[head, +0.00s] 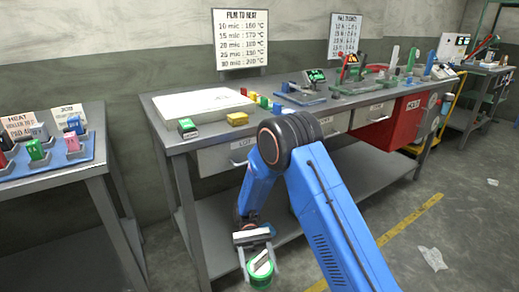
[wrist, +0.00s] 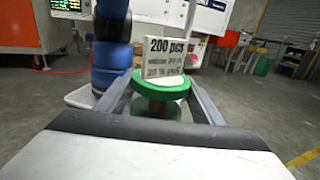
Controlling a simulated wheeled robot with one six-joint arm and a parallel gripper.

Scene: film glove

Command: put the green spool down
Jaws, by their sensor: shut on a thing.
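The green spool (head: 260,268) is held between the fingers of my gripper (head: 259,257), low in front of the workbench in the head view. In the wrist view the spool (wrist: 160,88) has a green rim, and a white card reading "200 pcs" (wrist: 165,58) shows at it. The two grey fingers of my gripper (wrist: 163,100) are shut on the spool from both sides. The spool is off any surface, above the floor beside the lower shelf. The underside of the spool is hidden in the wrist view.
The workbench (head: 185,137) carries a white board (head: 200,103), a green-topped block (head: 187,128), a yellow block (head: 237,118) and several tools. A left table (head: 80,180) holds a blue tray (head: 50,167) of coloured items.

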